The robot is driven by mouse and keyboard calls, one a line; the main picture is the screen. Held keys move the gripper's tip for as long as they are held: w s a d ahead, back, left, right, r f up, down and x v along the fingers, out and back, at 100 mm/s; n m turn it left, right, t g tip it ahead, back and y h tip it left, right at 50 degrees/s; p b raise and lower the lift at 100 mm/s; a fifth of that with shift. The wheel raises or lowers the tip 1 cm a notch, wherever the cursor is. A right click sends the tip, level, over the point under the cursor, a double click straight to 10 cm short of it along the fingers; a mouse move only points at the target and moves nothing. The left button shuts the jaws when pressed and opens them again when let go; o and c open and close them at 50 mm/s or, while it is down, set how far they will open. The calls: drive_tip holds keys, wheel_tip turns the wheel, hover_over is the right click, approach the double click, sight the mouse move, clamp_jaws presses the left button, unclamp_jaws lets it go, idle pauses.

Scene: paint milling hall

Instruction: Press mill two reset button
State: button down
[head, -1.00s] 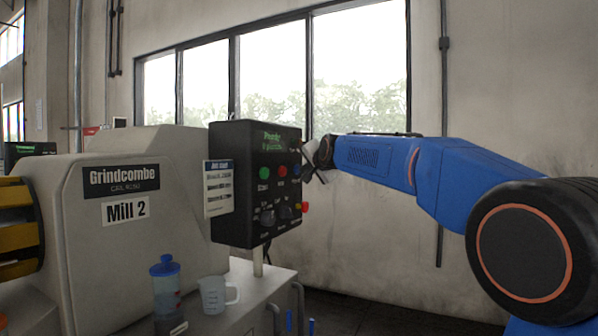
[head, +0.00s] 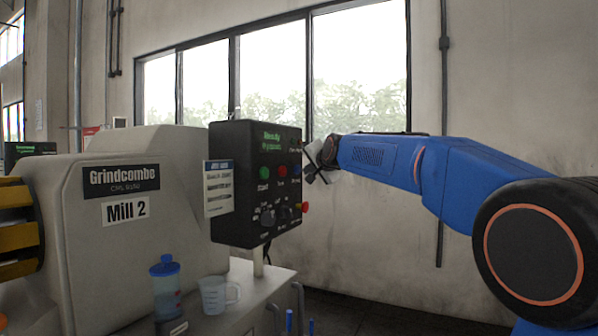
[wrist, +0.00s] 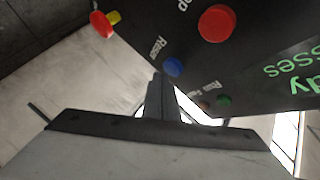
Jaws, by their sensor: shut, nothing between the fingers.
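The Mill 2 control box (head: 240,185) is black and stands on a post beside the beige mill. Its front has a green button (head: 264,172), a red button (head: 283,171) and the small blue reset button (head: 296,171). In the wrist view the box appears upside down; the blue button (wrist: 173,66), labelled Reset, lies just past my fingertips, with the red button (wrist: 216,23) beside it. My gripper (head: 309,178) is in front of the box's right part, shut and empty. In the wrist view its closed fingers (wrist: 160,82) point close to the blue button; contact cannot be made out.
A red emergency knob (head: 305,207) with a yellow collar sticks out from the box's right side. Dark selector knobs (head: 268,217) sit below the buttons.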

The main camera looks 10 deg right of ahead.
drive_tip(key=shift+s+d, duration=0.1)
drive_tip(key=shift+d, duration=0.1)
drive_tip(key=shift+s+d, duration=0.75)
drive_tip(key=shift+d, duration=0.25)
drive_tip(key=shift+s+d, duration=0.75)
drive_tip(key=shift+d, duration=0.25)
drive_tip(key=s+d+f+n+g+h, duration=0.1)
drive_tip(key=s+d+f+n+g, duration=0.1)
drive_tip(key=s+f, duration=1.2)
drive_tip(key=s+d+f+n+g, duration=0.2)
drive_tip(key=s+f+n+g, duration=0.2)
drive_tip(key=s+f, duration=1.1)
drive_tip(key=s+d+f+n+g+h, duration=0.1)
drive_tip(key=s+d+f+n+g, duration=0.1)
drive_tip(key=s+f, duration=1.2)
drive_tip(key=s+n+g, duration=0.1)
drive_tip(key=s+g, duration=0.1)
drive_tip(key=s, duration=0.9)
drive_tip(key=shift+s+f+n+h, duration=0.15)
drive_tip(key=shift+s+n+h, duration=0.05)
drive_tip(key=shift+n+h, duration=0.1)
